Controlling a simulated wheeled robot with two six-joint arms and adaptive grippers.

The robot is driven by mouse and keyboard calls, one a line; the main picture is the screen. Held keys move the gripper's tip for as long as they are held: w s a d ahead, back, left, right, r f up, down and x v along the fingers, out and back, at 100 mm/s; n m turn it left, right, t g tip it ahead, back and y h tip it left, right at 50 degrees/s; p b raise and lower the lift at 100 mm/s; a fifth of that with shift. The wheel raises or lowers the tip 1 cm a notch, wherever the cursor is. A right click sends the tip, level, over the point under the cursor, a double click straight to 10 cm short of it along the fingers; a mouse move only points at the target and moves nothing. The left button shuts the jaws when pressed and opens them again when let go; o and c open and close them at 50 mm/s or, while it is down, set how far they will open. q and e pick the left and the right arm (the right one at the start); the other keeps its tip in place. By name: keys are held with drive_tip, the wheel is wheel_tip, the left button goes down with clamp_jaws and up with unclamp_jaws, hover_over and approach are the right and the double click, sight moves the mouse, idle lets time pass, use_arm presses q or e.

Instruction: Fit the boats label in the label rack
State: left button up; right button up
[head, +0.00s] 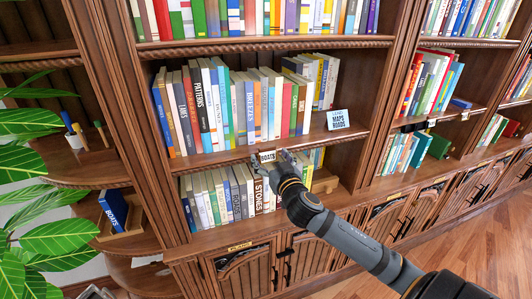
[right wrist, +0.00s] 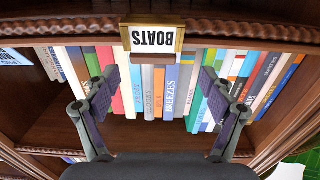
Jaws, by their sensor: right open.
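The white boats label (head: 267,156) is at the front edge of the middle shelf. In the right wrist view the boats label (right wrist: 153,39) sits within a brass-coloured frame, the label rack (right wrist: 183,40), with a brown tab at its edge. I cannot tell how deep it sits. My right gripper (head: 285,163) is close in front of the label in the head view. In the right wrist view the right gripper (right wrist: 158,92) is open and empty, its fingers apart on either side, clear of the label. My left gripper is not in view.
Books stand on the middle shelf (head: 330,140) behind the label and on the shelf below. A blue-white maps and roads sign (head: 338,119) stands to the right.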

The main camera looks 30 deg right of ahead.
sight(268, 149)
drive_tip(key=shift+w+d+r, duration=0.15)
drive_tip(key=shift+w+d, duration=0.1)
drive_tip(key=shift+d, duration=0.05)
drive_tip(key=p+x, duration=0.3)
drive_tip(key=x, duration=0.1)
drive_tip(key=shift+s+d, duration=0.1)
drive_tip(key=shift+d, duration=0.15)
drive_tip(key=shift+w+a, duration=0.1)
drive_tip(key=shift+w, duration=0.35)
drive_tip(key=shift+s, duration=0.2)
drive_tip(key=c, duration=1.1)
